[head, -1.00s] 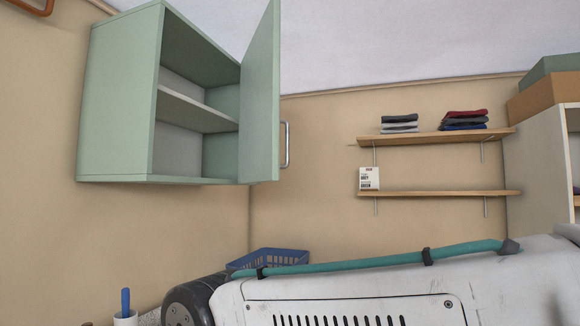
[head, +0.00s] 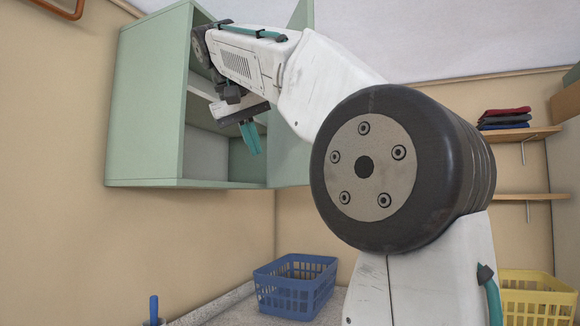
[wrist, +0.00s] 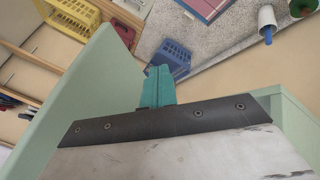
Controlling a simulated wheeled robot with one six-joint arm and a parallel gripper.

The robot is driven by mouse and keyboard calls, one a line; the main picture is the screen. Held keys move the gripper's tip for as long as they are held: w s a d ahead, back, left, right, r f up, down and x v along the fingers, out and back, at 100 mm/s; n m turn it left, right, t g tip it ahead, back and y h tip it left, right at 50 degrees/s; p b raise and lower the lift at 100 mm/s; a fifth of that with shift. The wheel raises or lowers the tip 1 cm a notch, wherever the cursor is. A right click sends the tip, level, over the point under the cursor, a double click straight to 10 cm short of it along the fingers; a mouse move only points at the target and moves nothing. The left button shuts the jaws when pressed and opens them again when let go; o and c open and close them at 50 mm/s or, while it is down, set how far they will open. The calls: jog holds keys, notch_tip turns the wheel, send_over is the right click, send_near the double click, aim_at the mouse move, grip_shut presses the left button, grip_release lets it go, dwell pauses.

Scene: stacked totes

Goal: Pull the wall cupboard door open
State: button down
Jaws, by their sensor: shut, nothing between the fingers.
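The green wall cupboard (head: 148,105) hangs at the upper left of the head view. Its door (head: 290,172) stands swung open at the right side of the cupboard, and the shelf inside shows. My arm hides much of the door, and its handle is not visible there. My gripper (head: 252,150), with teal fingers, is shut and empty in front of the cupboard opening, inward of the door. In the wrist view the shut fingers (wrist: 160,72) point past the door panel (wrist: 75,95), which slants up on the left. I cannot tell whether they touch it.
A blue basket (head: 290,290) stands on the counter below. A yellow crate (head: 535,300) is at the lower right. A cup with a blue-handled tool (head: 153,310) is at the lower left. Wall shelves (head: 525,134) with folded clothes are at the right.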

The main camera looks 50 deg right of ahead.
notch_tip(320, 180, up, 4)
jog(key=d+f+m, duration=0.1)
jog(key=d+m, duration=0.1)
send_near(297, 180)
notch_tip(297, 180, down, 5)
jog(key=w+d, duration=0.2)
jog(key=shift+s+d+r+h, duration=0.1)
jog(key=shift+s+d+h, duration=0.25)
jog(key=shift+s+h, duration=0.05)
jog(key=shift+d+n, duration=0.1)
jog(key=shift+n, duration=0.2)
